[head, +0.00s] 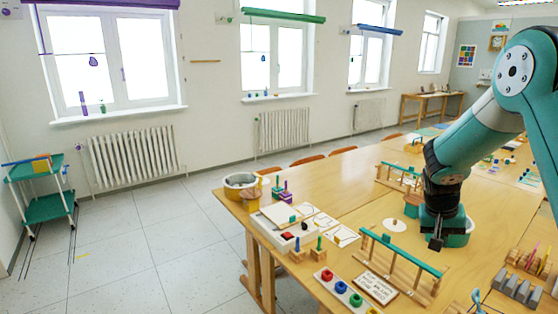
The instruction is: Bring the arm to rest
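My arm (465,135) reaches in from the right edge of the head view and bends down over the wooden table. My gripper (437,240) points downward near the middle right of the table. Its dark fingertips are small, and I cannot tell whether they are open or shut. I see nothing clearly held.
The wooden table (345,178) is crowded. A teal-railed wooden rack (400,252) stands just in front of the gripper. Clear floor (170,240) is left, beside a teal trolley (45,207).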

